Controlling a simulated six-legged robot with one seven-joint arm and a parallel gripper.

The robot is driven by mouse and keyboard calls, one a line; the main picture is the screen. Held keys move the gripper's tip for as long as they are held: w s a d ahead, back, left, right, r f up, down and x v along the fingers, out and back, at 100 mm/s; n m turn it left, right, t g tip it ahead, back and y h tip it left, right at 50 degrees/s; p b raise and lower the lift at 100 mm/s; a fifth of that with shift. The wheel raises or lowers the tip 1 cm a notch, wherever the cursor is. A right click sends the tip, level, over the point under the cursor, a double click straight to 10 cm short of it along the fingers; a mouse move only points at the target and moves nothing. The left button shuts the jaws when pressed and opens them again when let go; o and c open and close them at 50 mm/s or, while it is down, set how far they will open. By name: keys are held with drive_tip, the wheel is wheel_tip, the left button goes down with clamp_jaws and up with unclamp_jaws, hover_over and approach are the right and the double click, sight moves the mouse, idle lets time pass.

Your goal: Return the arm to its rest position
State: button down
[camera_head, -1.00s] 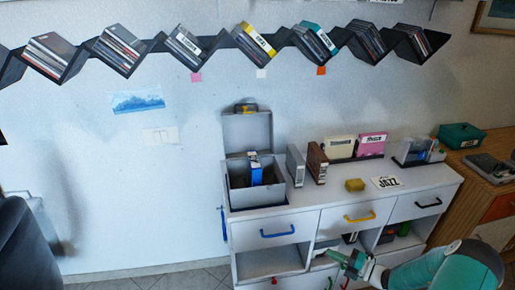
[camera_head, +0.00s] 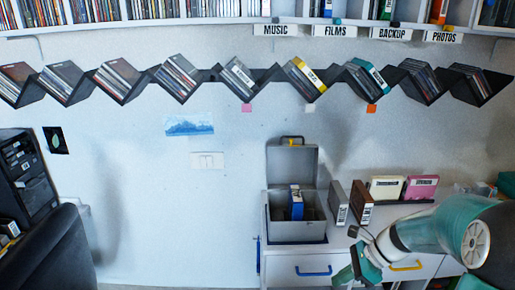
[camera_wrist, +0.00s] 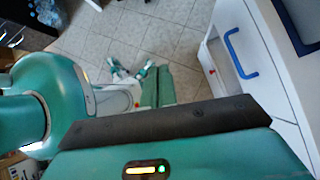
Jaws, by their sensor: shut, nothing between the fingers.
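My teal arm reaches in from the right in the head view. My gripper (camera_head: 358,268) points down in front of the white cabinet (camera_head: 283,261), near its drawer fronts, and is small there. It is shut and I see nothing held in it. In the wrist view a dark bar and a teal housing of my own arm fill the bottom, and my arm link is at the left. The fingertips are not clear in that view.
The cabinet's blue drawer handle (camera_wrist: 240,54) is at the right of the wrist view, above tiled floor (camera_wrist: 165,40). An open grey box (camera_head: 297,231) and several upright cases stand on the cabinet top. A zigzag disc shelf (camera_head: 212,76) spans the wall. A dark chair (camera_head: 55,255) stands left.

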drive_tip(key=s+a+r+n+t+h, duration=0.2)
drive_tip(key=s+a+r+n+h, duration=0.1)
drive_tip(key=s+r+n, duration=0.5)
drive_tip(key=s+a+r+n+t+h, duration=0.3)
drive_tip(key=s+r+n, duration=0.5)
drive_tip(key=n, duration=0.4)
drive_tip(key=shift+s+a+h, duration=0.15)
drive_tip(key=shift+s+h, duration=0.25)
drive_tip(key=shift+h, duration=0.5)
